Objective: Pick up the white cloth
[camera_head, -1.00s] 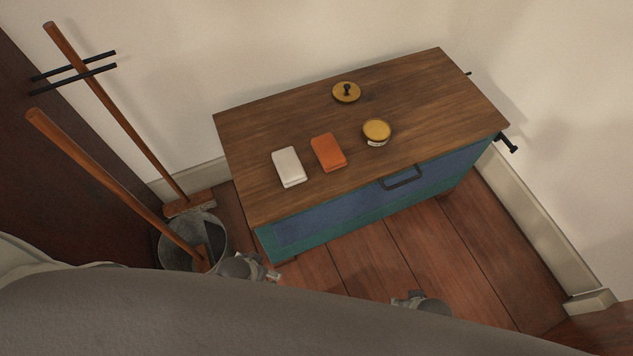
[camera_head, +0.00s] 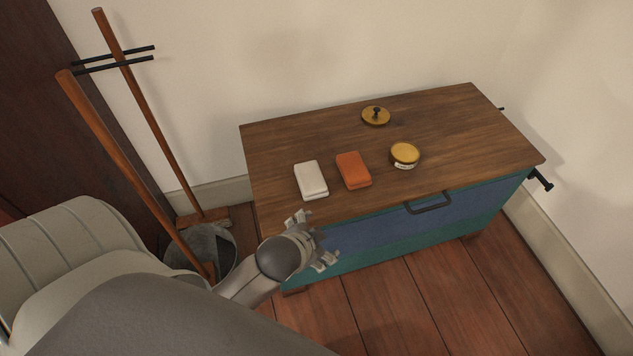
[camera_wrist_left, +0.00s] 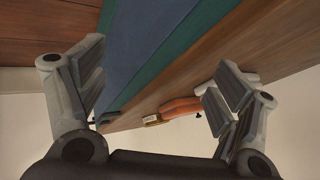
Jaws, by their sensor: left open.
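The white cloth (camera_head: 311,180) lies folded flat on the left front of a wooden chest top (camera_head: 450,125), beside a folded orange cloth (camera_head: 353,170). My left gripper (camera_head: 313,240) is open and empty in front of the chest's front edge, nearer the camera than the white cloth and apart from it. In the left wrist view its two fingers (camera_wrist_left: 165,90) are spread, with the orange cloth (camera_wrist_left: 180,108) between them. A small pale patch beside the right finger may be the white cloth, mostly hidden. My right gripper is out of view.
A round yellow-lidded tin (camera_head: 404,154) and a brass lid with a dark knob (camera_head: 375,116) stand on the chest. A dark handle (camera_head: 428,205) juts from its blue-green front. A metal bucket (camera_head: 228,262) and a wooden broom (camera_head: 150,120) stand left of the chest.

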